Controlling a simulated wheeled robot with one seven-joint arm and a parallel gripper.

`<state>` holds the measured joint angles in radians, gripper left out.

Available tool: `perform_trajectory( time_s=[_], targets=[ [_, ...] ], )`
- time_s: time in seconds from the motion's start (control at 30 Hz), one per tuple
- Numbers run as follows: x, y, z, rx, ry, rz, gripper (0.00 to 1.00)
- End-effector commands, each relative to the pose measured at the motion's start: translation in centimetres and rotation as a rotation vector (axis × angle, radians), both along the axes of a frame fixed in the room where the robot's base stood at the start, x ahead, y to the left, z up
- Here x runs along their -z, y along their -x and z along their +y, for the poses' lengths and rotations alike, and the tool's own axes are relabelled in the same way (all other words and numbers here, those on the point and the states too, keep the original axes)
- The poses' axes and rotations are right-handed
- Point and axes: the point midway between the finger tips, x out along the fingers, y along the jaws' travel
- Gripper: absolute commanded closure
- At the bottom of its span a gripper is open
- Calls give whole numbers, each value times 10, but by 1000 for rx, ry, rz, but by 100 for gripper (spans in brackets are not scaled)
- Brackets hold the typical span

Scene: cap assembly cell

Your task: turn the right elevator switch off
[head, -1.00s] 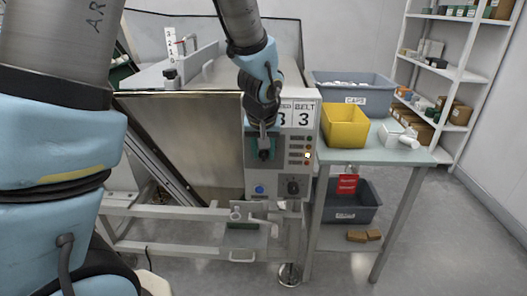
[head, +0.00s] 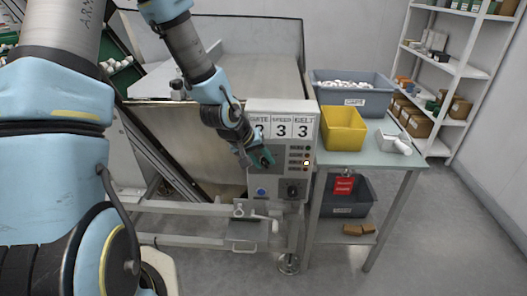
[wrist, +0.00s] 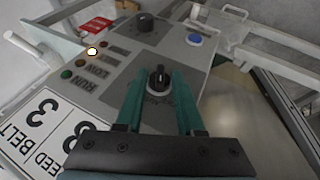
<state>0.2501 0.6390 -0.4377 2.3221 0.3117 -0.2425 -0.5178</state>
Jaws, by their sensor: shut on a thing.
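A grey control panel (head: 255,110) stands at the front of the machine. My gripper (head: 264,158) reaches it from the upper left in the head view and covers the panel's middle left. In the wrist view, its teal fingers (wrist: 158,88) are shut on a black knob (wrist: 158,76) with a pale pointer mark. That knob is hidden in the head view. A second black knob (head: 292,190) sits at the panel's lower right, apart from my gripper, and also shows in the wrist view (wrist: 147,22). I cannot read which one is the right elevator switch.
A blue button (head: 261,191) and a column of lamps, one lit (head: 306,163), are on the panel. A side table (head: 395,158) at right holds a yellow bin (head: 343,128) and a grey caps bin (head: 375,98). A crank handle (head: 262,217) juts out below the panel.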

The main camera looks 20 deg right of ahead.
Motion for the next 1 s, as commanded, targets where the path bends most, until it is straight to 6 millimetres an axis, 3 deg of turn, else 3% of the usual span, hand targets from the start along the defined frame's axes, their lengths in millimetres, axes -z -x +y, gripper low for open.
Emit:
perform_trajectory(
  time_s=[0.6, 1.0],
  targets=[
    [2, -2, 5, -3, 286, 134, 100],
    [4, -2, 5, 2, 351, 164, 100]
  ],
)
